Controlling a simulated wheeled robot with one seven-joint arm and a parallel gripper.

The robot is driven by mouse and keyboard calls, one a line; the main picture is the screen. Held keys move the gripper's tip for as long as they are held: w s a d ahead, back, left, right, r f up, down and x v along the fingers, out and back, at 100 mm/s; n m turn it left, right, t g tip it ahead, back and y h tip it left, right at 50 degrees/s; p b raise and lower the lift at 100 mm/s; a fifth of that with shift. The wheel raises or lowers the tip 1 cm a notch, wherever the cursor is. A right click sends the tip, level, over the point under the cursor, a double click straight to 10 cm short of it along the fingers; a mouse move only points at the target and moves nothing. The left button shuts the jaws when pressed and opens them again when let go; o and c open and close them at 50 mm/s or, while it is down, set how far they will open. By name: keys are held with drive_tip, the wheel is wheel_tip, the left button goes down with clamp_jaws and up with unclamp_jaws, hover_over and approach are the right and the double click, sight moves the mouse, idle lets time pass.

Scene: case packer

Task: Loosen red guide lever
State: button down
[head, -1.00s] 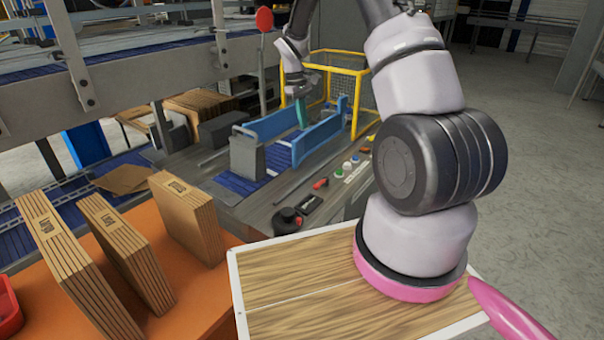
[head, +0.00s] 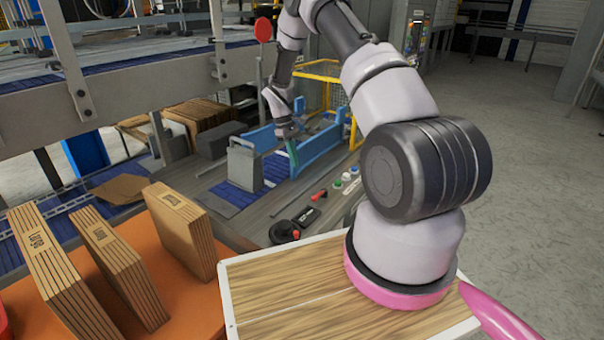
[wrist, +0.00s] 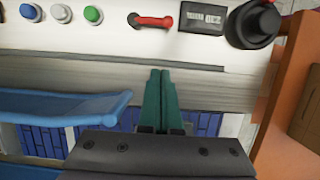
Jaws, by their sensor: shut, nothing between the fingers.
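The red guide lever (head: 319,195) lies on the light panel at the front of the machine. My gripper (head: 293,152) has green fingers and hangs over the conveyor near the blue guide rail, behind the lever in the head view. In the wrist view my gripper (wrist: 160,72) is shut and empty. Its tips point toward the lever, with a visible gap between them.
Blue, white and green buttons (wrist: 94,15) sit left of the lever. A black display (wrist: 203,18) and a black knob (wrist: 252,24) sit right of it. The blue guide rail (head: 318,146) stands beside the fingers. Flat cartons (head: 184,228) stand on the orange table.

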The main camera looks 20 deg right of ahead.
drive_tip(key=x, duration=0.8)
drive_tip(key=shift+s+f, duration=0.2)
drive_tip(key=shift+f, duration=0.15)
drive_tip(key=shift+s+d+f, duration=0.15)
drive_tip(key=shift+s+d, duration=0.2)
drive_tip(key=shift+s, duration=0.15)
drive_tip(key=shift+s+d+f, duration=0.2)
drive_tip(key=shift+s+d, duration=0.15)
drive_tip(key=shift+s, duration=0.15)
drive_tip(key=shift+s+d+f, duration=0.2)
drive_tip(key=shift+s+d, duration=0.25)
drive_tip(key=shift+s, duration=0.15)
